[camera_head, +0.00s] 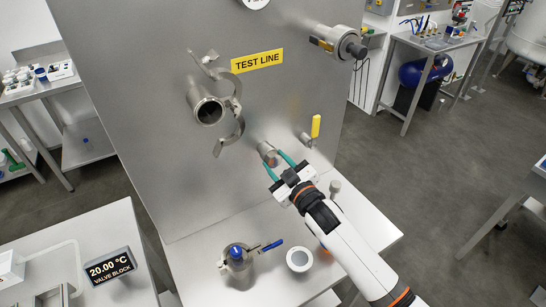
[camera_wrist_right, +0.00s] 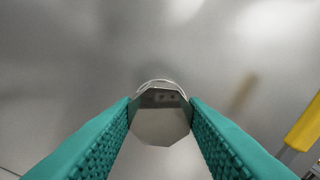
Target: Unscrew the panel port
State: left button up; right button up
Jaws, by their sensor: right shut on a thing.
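The panel port (camera_head: 267,151) is a short metal cylinder standing out from the steel panel (camera_head: 190,165), low and right of the TEST LINE label. My right gripper (camera_head: 279,163) reaches it with two green-lined fingers. In the right wrist view, the port's faceted end (camera_wrist_right: 160,122) sits between the fingertips (camera_wrist_right: 160,112), which are shut on its sides. The port's thread and its join to the panel are hidden behind the end. My left gripper is in neither view.
An open clamp hangs around a pipe stub (camera_head: 207,110) at left. A yellow-handled valve (camera_head: 315,127) is close right of the port. Below, a shelf (camera_head: 200,260) bears a blue-handled valve (camera_head: 238,252) and a white cup (camera_head: 299,260).

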jog(key=shift+f, duration=0.1)
jog(key=n, duration=0.5)
jog(key=o, duration=1)
jog(key=shift+o, duration=0.2)
